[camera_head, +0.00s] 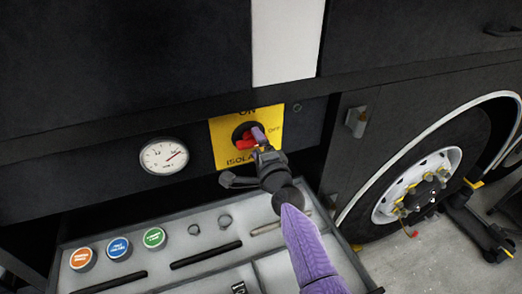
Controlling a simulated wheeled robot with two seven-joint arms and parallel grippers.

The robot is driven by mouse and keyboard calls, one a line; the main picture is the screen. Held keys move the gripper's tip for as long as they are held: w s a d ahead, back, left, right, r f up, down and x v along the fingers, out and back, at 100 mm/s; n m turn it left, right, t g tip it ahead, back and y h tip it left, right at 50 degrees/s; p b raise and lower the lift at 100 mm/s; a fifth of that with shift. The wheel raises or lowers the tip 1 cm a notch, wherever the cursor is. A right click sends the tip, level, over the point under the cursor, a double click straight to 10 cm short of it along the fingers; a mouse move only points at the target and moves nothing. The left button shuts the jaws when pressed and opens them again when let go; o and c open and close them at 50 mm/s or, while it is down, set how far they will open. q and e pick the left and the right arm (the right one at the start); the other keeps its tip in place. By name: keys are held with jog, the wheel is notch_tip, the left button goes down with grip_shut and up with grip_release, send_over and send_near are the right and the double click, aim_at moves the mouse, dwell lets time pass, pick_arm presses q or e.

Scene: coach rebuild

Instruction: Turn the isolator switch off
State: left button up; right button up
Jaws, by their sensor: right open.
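The isolator switch is a red handle (244,142) on a dark round base, mounted on a yellow plate (222,141) on the black coach side. My right arm, in a purple sleeve, comes up from the bottom. My left gripper is not in view.
A round white gauge (164,157) is left of the plate. Below is an open grey drawer (205,216) with orange, blue and green round lids, small rings and dark rods. A wheel (418,186) stands at the right, with a black jack-like stand (480,225) beside it.

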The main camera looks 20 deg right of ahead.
jog(key=s+p, duration=0.1)
jog(key=s, duration=0.8)
jog(key=shift+d, duration=0.15)
jog(key=shift+s, duration=0.1)
